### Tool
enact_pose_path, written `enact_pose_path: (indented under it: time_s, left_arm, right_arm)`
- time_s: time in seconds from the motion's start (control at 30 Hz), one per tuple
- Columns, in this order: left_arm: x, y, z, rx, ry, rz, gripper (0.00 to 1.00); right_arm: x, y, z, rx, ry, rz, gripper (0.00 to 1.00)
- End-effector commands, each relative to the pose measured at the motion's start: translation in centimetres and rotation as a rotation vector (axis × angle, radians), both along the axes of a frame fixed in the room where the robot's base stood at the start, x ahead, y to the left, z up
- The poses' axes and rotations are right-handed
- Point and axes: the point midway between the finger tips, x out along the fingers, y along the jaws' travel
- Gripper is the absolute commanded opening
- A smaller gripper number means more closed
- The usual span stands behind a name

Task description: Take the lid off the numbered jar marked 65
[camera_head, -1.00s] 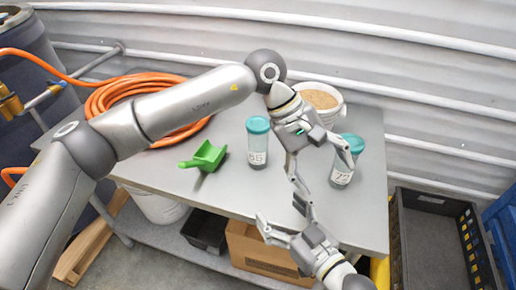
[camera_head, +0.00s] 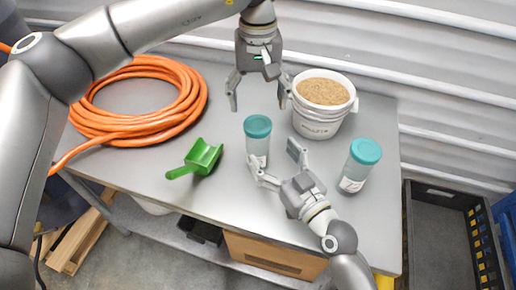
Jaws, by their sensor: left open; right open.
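The jar marked 65 (camera_head: 257,146) stands upright on the metal table with its teal lid (camera_head: 257,126) on. Its number was readable a second ago; now my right gripper hides much of its lower front. My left gripper (camera_head: 258,106) points down, open and empty, its fingertips just behind and above the lid in the picture. My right gripper (camera_head: 272,156) is open at the jar's front and right side, with one finger across the lower body and one to the right. Whether it touches the jar, I cannot tell.
A second teal-lidded jar (camera_head: 359,165) stands to the right. A white bucket of tan grain (camera_head: 324,118) is close behind. A green scoop (camera_head: 196,159) and a coiled orange hose (camera_head: 140,104) lie to the left. A black crate (camera_head: 440,240) stands off the table's right side.

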Motion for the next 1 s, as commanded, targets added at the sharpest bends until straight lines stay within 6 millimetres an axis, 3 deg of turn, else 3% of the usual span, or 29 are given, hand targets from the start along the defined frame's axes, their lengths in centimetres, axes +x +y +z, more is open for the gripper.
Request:
enact_pose_path:
  time_s: [0.2, 0.4, 0.83, 1.0]
  left_arm:
    - [0.0, 0.0, 0.0, -0.001, 0.0, 0.001, 0.79]
    - [0.0, 0.0, 0.0, -0.002, 0.001, 0.001, 0.79]
    - [0.0, 0.0, 0.0, -0.002, 0.0, 0.001, 0.79]
    - [0.0, 0.0, 0.0, -0.002, 0.001, 0.001, 0.79]
  right_arm:
    - [3.7, 2.1, 0.1, 0.002, -0.001, -0.002, 0.8]
    - [5.8, 3.3, 0.0, 0.001, 0.001, -0.001, 0.8]
    - [6.6, 3.8, 0.0, -0.001, 0.0, -0.001, 0.8]
    - [6.6, 3.8, 0.0, -0.001, 0.0, -0.001, 0.58]
